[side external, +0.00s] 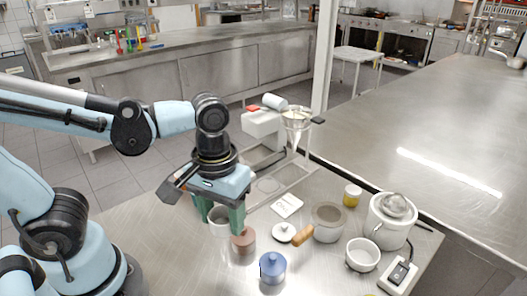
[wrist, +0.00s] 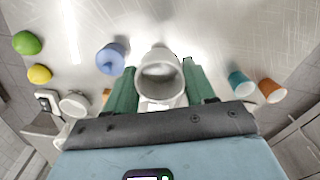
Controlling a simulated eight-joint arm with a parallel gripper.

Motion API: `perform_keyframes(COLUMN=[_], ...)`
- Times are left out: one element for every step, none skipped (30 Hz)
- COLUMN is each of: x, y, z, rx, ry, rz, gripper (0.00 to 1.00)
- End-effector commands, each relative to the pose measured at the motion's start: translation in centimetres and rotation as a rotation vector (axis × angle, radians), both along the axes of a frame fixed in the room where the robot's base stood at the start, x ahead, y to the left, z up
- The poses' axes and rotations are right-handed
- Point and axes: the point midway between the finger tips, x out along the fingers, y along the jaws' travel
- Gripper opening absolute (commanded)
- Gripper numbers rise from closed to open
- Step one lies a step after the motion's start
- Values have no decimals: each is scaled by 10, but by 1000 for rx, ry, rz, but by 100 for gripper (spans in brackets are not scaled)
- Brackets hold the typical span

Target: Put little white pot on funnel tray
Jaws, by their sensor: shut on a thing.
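My gripper (side external: 225,218) points down over the metal table, its green fingers closed on a little white pot (side external: 218,221). In the wrist view the pot (wrist: 160,77) sits between the two fingers (wrist: 160,88), its round open mouth toward the camera. Whether it touches the table is hard to tell.
A reddish-brown pot (side external: 243,241) is close beside the gripper, with a blue pot (side external: 272,267) in front.

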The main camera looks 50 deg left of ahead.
Motion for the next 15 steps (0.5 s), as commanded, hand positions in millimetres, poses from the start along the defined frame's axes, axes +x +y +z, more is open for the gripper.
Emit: perform_keyframes(x=[0, 1, 3, 6, 9, 15, 21, 27, 36, 43, 51, 61, 69, 76, 87], y=[-2, -3, -4, -4, -3, -3, -2, 0, 2, 3, 6, 9, 11, 14, 18], z=[2, 3, 4, 5, 6, 7, 8, 8, 9, 9, 9, 9, 9, 8, 7], rx=[0, 0, 0, 0, 0, 0, 0, 0, 0, 0, 0, 0, 0, 0, 0], ry=[0, 0, 0, 0, 0, 0, 0, 0, 0, 0, -1, -1, -1, -1, -1], rz=[1, 5, 11, 18, 26, 40, 52, 66, 86, 102, 119, 141, 157, 173, 195], gripper=[19, 19, 19, 19, 19, 19, 19, 19, 19, 19, 19, 19, 19, 19, 19])
